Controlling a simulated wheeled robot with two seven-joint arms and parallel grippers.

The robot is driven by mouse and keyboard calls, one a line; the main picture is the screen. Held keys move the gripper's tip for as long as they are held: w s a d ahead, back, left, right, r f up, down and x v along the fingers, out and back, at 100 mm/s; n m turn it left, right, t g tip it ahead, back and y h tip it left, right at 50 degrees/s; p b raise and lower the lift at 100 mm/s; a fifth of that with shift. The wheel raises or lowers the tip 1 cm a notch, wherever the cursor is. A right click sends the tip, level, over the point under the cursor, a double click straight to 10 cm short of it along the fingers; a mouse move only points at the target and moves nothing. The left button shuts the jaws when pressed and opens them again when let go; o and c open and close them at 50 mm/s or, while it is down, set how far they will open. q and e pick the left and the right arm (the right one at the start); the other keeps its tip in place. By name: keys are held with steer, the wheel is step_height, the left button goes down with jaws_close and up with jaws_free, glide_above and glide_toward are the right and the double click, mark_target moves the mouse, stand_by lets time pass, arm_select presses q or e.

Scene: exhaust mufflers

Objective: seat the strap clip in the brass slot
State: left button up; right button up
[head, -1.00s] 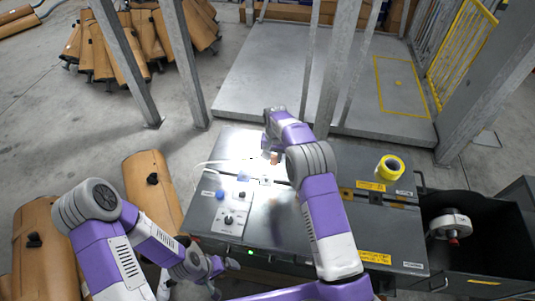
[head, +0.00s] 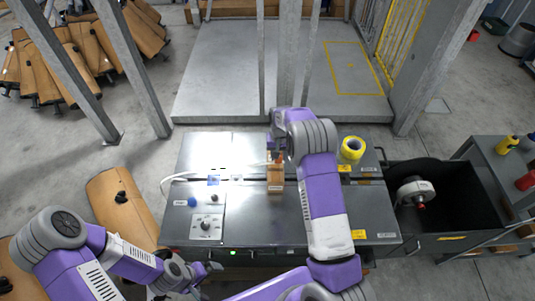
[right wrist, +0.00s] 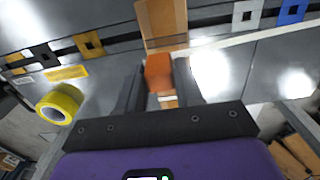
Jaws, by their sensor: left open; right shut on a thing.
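My right gripper (right wrist: 158,85) is shut on a small orange block, which I take for the strap clip (right wrist: 158,72). In the head view the clip (head: 277,157) is over the grey bench, partly hidden by the wrist. A tan strip (right wrist: 162,18) lies beyond the clip, across the bench's dark groove; it also shows in the head view (head: 275,182). I cannot tell if clip and strip are joined or touch. A gold-coloured square slot, likely the brass slot (right wrist: 88,43), is left of the clip in the wrist view. My left gripper (head: 207,270) is open, low at the bench's front left.
Silver (right wrist: 247,14) and blue (right wrist: 292,10) slots lie along the same groove. A control box (head: 207,225) is at the front left. A dark open bin (head: 455,200) is to the right.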

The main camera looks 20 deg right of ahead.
steer(key=s+d+f+b, duration=0.3)
steer(key=d+f, duration=0.1)
steer(key=d, duration=0.3)
steer(key=s+d+f+b, duration=0.3)
steer(key=d+f, duration=0.1)
steer(key=d, duration=0.4)
steer(key=shift+s+d+b, duration=0.2)
steer(key=shift+b, duration=0.2)
steer(key=shift+f, duration=0.1)
steer(key=shift+f+b, duration=1.75)
steer(key=shift+f, duration=0.6)
stand_by(0.5)
steer(key=shift+f+b, duration=0.45)
steer(key=shift+b, duration=0.15)
